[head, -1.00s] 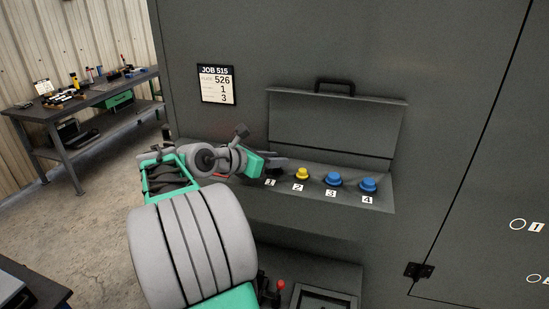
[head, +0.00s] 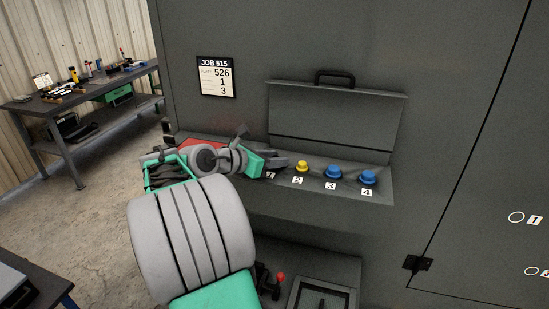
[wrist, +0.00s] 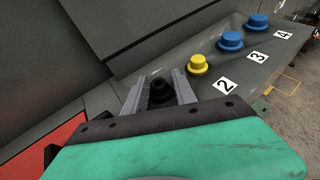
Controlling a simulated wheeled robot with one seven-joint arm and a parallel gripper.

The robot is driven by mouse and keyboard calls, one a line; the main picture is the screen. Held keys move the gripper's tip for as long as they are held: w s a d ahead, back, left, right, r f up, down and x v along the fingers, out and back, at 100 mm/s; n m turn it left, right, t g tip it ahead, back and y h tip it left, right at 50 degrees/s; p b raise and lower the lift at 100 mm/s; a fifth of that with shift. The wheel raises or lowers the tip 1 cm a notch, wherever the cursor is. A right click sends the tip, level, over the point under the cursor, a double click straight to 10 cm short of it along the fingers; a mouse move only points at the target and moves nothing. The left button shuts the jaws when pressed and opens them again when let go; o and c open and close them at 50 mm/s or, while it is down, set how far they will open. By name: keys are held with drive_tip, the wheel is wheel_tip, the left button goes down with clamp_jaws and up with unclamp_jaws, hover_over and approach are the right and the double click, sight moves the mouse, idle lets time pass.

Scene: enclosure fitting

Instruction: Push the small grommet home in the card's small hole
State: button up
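The job card (head: 216,77) on the grey cabinet reads JOB 515, with 526, 1 and 3 below; its smaller print is not legible. Grommets stand in a row on the sloping shelf: a yellow one (head: 302,166) at label 2, and blue ones at label 3 (head: 333,172) and label 4 (head: 368,177). In the wrist view, a black grommet (wrist: 160,92) stands between the fingers of my gripper (wrist: 161,88), left of the yellow one (wrist: 198,65). The fingers are apart, one on each side of it, with no clear grip. My gripper mostly hides it in the head view.
Ringed holes with labels, one marked 1 (head: 516,217), show on the cabinet panel at right. A raised lid with a handle (head: 334,78) stands behind the grommets. A red surface (wrist: 45,145) lies left of my gripper. A workbench (head: 85,95) stands far left.

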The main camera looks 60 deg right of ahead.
drive_tip(key=shift+o, duration=1.4)
drive_tip(key=shift+f, duration=0.1)
drive_tip(key=shift+w, duration=0.1)
drive_tip(key=shift+a, duration=0.15)
drive_tip(key=b+v, duration=0.1)
drive_tip(key=v, duration=0.6)
drive_tip(key=shift+w+a+r, duration=0.1)
drive_tip(key=shift+a+r, duration=0.1)
drive_tip(key=shift+a, duration=0.05)
drive_tip(key=shift+c, duration=0.4)
